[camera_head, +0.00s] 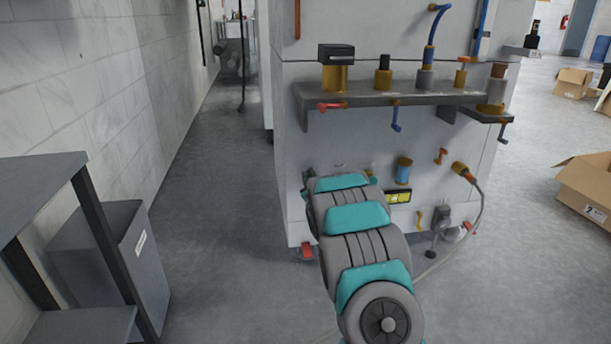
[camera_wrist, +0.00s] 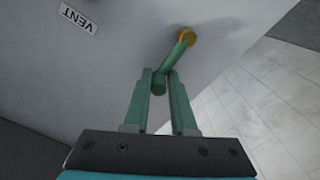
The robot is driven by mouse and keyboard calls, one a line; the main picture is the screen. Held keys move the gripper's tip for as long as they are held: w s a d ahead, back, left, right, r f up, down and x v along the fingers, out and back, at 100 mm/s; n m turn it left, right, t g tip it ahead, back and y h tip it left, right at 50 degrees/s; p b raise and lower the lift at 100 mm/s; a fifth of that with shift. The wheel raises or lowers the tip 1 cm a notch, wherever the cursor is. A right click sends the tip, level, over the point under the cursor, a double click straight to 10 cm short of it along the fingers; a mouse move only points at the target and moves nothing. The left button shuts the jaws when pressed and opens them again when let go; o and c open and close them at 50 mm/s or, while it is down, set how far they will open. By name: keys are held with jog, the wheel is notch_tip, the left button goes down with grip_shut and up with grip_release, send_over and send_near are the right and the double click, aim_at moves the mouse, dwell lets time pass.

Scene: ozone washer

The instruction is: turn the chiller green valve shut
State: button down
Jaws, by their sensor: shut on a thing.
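The green valve handle (camera_wrist: 180,50) shows in the wrist view, on a brass-coloured stem (camera_wrist: 187,36) that comes out of the pale machine panel. My gripper (camera_wrist: 161,78) has its two green fingers closed around the free end of the handle. In the head view my grey and teal arm reaches toward the lower left of the washer front (camera_head: 360,140). There the arm hides the gripper and most of the valve from sight.
A "VENT" label (camera_wrist: 78,18) is on the panel. Above my arm a grey shelf (camera_head: 390,97) carries several fittings. A hose (camera_head: 480,205) hangs at the right. A dark table (camera_head: 40,185) and a grey bin (camera_head: 125,255) stand at the left. Cardboard boxes (camera_head: 580,190) lie at the right.

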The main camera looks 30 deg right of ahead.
jog(key=shift+s+d+m, duration=0.15)
jog(key=shift+d+m, duration=0.25)
jog(key=shift+m, duration=0.2)
jog(key=c, duration=0.8)
grip_release()
jog(key=shift+d, duration=0.1)
jog(key=shift+s, duration=0.1)
jog(key=v, duration=0.7)
jog(key=shift+s, duration=0.35)
